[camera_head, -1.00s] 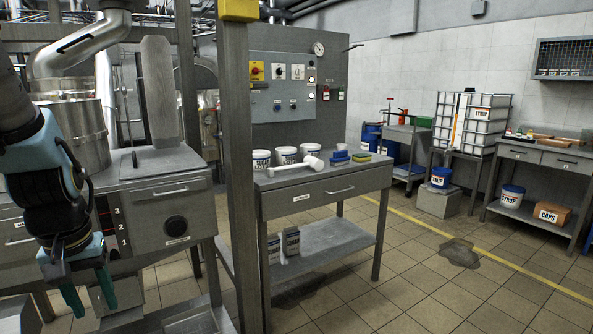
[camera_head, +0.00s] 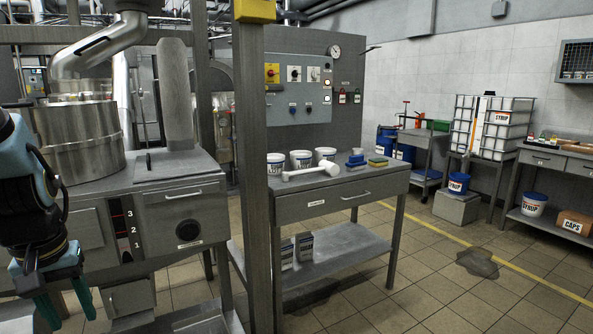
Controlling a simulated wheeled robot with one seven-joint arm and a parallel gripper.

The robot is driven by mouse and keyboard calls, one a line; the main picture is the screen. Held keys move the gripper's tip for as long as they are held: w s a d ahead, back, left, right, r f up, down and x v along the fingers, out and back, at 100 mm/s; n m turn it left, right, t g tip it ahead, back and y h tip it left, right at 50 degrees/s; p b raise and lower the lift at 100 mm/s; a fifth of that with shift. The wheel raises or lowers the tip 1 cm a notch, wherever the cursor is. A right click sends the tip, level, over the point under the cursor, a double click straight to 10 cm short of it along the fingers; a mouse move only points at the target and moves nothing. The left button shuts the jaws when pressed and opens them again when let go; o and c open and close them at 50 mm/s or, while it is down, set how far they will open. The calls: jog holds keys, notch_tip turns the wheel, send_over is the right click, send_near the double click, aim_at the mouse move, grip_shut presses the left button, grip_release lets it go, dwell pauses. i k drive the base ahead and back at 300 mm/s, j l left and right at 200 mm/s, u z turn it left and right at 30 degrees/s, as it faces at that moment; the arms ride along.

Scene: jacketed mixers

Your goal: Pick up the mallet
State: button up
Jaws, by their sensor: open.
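A white mallet (camera_head: 318,172) lies on the grey steel workbench (camera_head: 345,190) beyond the post.
A steel post (camera_head: 252,150) with a yellow cap stands close in front. The mixer cabinet (camera_head: 183,217) fills the left. A dark puddle (camera_head: 477,262) lies on the open floor at right.

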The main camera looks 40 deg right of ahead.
aim_at(331, 169)
jog(key=l+u, duration=0.85)
jog(key=l, duration=0.4)
jog(key=k+l+u, duration=0.1)
jog(key=l, duration=0.4)
jog(key=k+l+u, duration=0.1)
jog(key=l, duration=0.35)
jog(key=k+l, duration=0.1)
jog(key=l, duration=0.4)
jog(key=k+l+u, duration=0.15)
jog(key=l, duration=0.3)
jog(key=k+l, duration=0.1)
jog(key=l, duration=0.35)
jog(key=k+l, duration=0.1)
jog(key=l, duration=0.4)
jog(key=k+l, duration=0.1)
jog(key=l, duration=0.35)
jog(key=k+l, duration=0.1)
jog(key=l, duration=0.4)
